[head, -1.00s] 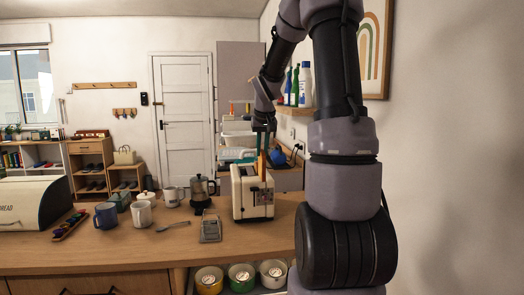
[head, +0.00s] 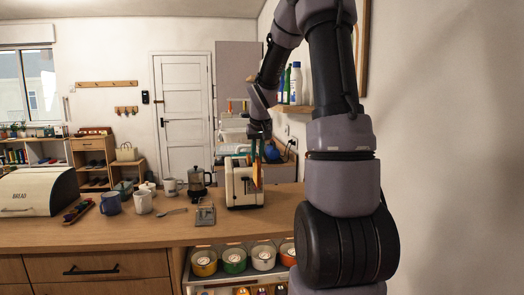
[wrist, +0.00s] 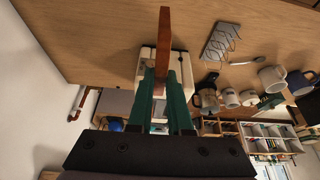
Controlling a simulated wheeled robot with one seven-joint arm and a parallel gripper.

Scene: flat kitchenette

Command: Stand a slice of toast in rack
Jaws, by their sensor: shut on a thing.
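My gripper (head: 259,145) is shut on a brown slice of toast (wrist: 164,42). In the wrist view the slice is seen edge-on between the green fingers and sticks out past their tips. The cream toaster (head: 240,186) stands on the counter, and the held slice overlaps its right part in the head view. It also shows behind the slice in the wrist view (wrist: 147,62). I cannot tell whether the slice touches the toaster. The grey wire rack (head: 205,215) lies left of the toaster on the counter; its wires and base show in the wrist view (wrist: 221,42), apart from my gripper.
A coffee pot (head: 198,183), several mugs (head: 143,202) and a spoon (head: 172,212) stand or lie left of the rack. A bread bin (head: 38,192) is at the far left. The front strip of the counter (head: 120,235) is clear. A wall is on the right.

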